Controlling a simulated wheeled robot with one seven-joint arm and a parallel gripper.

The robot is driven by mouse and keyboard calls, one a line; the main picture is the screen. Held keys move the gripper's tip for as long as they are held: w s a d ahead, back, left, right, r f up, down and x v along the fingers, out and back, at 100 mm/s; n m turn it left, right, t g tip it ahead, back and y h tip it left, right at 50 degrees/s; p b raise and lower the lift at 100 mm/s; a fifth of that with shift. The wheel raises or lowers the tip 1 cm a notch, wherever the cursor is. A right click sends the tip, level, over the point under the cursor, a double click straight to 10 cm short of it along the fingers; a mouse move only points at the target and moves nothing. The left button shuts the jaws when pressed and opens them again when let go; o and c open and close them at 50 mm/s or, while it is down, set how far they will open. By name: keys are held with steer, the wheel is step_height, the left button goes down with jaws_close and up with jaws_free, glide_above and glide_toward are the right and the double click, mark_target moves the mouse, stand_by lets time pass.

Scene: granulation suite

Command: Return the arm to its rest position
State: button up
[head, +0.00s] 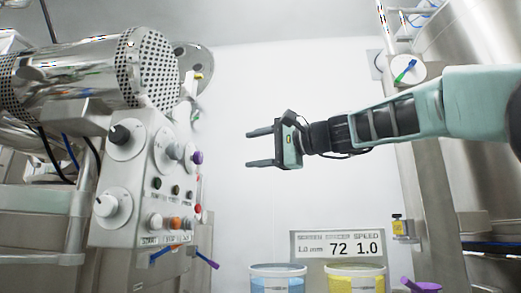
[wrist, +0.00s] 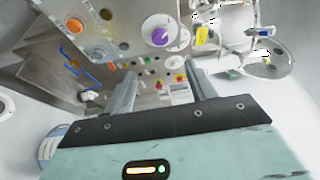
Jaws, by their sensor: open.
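My gripper (head: 262,147) is in the middle of the head view, at the end of my pale green arm, which reaches in from the right. Its two dark fingers point left, apart, with nothing between them. It hangs in free air before the pale wall, above the tubs and to the right of the machine's control panel (head: 145,185). In the wrist view my gripper (wrist: 160,85) shows two grey fingers apart and empty. The control panel (wrist: 100,35), with a purple knob (wrist: 160,32), lies beyond them. No finger visibly touches anything.
A perforated steel drum (head: 100,70) tops the machine at the left. Below stand a tub of blue material (head: 277,284), a tub of yellow material (head: 355,284) and a purple scoop or cup (head: 425,287). A sign (head: 338,244) reads 72 and 1.0. Steel equipment (head: 480,40) stands at the right.

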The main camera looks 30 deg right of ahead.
steer(key=shift+s+d, duration=0.25)
steer(key=shift+s, duration=0.2)
stand_by(0.3)
steer(key=s+a+f+n+g+h, duration=0.1)
steer(key=a+f+n+g, duration=0.3)
steer(key=f, duration=0.6)
steer(key=s+a+f+n+g, duration=0.1)
steer(key=s+a+f+g, duration=0.1)
steer(key=a+f, duration=0.7)
steer(key=s+a+f+n+g+h, duration=0.1)
steer(key=a+f+n+g, duration=0.15)
steer(key=f, duration=0.95)
steer(key=s+f+n+g+h, duration=0.7)
steer(key=s+f+n, duration=0.4)
steer(key=s+f, duration=1.2)
step_height(320, 180, up, 30)
steer(key=p, duration=3.2)
steer(key=shift+r+n, duration=0.25)
steer(key=shift+n, duration=0.1)
